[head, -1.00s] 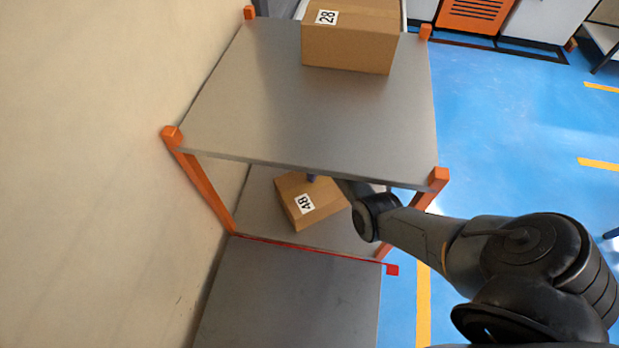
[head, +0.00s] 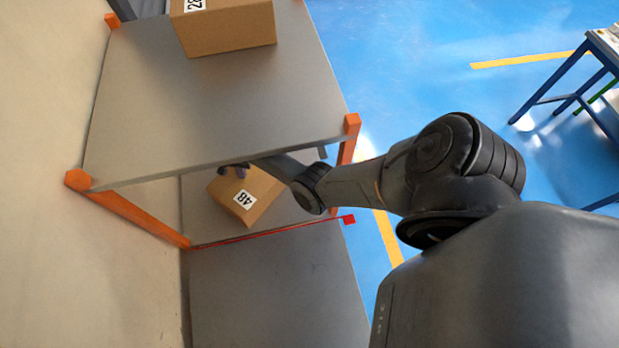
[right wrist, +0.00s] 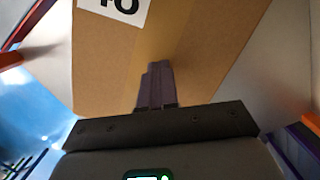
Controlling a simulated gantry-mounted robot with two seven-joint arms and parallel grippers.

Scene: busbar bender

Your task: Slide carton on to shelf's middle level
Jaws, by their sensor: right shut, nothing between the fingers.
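A brown carton (head: 236,200) with a "48" label sits at an angle on the shelf's middle level (head: 197,222), under the overhanging top board. Its near corner is close to the red strip along that level's front edge. My right gripper (head: 235,168) reaches under the top board to the carton's far upper edge, fingers shut and empty. In the right wrist view the shut fingers (right wrist: 156,84) lie against or just before the carton (right wrist: 205,50), whose label is cut off at the top. Contact is hard to tell. My left gripper is not in view.
The shelf's top board (head: 215,100) carries another carton (head: 228,28) labelled "28". Orange posts (head: 138,218) stand at the corners. A grey surface (head: 270,295) lies in front of the red strip (head: 270,233). A wall is at left, and open blue floor and a blue-legged table (head: 560,85) at right.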

